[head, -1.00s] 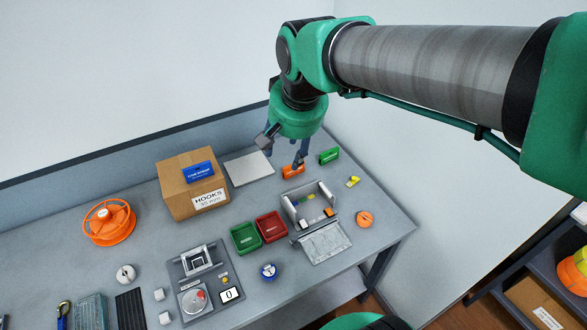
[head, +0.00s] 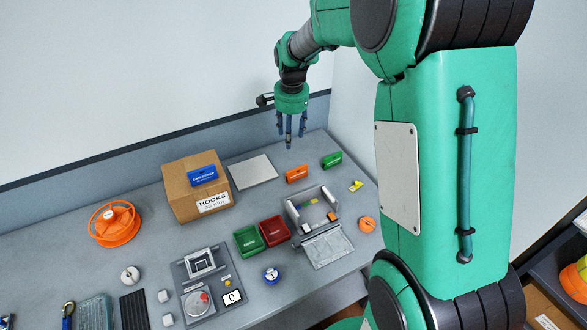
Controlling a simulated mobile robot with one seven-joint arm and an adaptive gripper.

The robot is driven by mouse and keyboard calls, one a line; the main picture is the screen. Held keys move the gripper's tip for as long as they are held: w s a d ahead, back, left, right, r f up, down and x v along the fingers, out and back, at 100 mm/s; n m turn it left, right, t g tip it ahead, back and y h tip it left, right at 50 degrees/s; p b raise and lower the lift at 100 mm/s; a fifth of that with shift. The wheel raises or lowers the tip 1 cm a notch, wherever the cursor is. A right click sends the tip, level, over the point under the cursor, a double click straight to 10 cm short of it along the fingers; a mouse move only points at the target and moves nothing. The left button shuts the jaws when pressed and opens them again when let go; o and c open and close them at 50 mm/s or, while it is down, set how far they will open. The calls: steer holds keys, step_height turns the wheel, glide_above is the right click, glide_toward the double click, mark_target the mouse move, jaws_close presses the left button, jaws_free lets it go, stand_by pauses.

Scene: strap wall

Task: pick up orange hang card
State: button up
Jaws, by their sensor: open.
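The orange hang card (head: 297,174) is on the grey table near the back right, between the light grey plate and the green card. It appears to stand with its lettered face toward the camera. My gripper (head: 290,145) is open and empty, pointing down. In the picture its fingertips are above and slightly left of the orange card, with a gap between them.
A green card (head: 332,160) stands right of the orange one. A grey plate (head: 253,172) and a cardboard box (head: 188,203) with a blue card (head: 203,176) on top are left.

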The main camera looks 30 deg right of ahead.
mark_target(299, 169)
steer(key=w+d+f+m, duration=0.2)
steer(key=w+d+f, duration=0.1)
steer(key=f, duration=0.4)
steer(key=w+d+f+m+g, duration=0.1)
steer(key=w+d+f, duration=0.3)
steer(key=f, duration=0.4)
steer(key=shift+d+f+m+p, duration=0.3)
steer(key=shift+m, duration=0.5)
steer(key=shift+w+f, duration=0.1)
step_height(299, 169, down, 8)
steer(key=shift+f+b, duration=0.15)
steer(key=shift+b, duration=0.25)
steer(key=shift+f, duration=0.15)
steer(key=shift+w+f+b, duration=0.2)
steer(key=shift+f+b, duration=0.2)
steer(key=shift+f, duration=2.1)
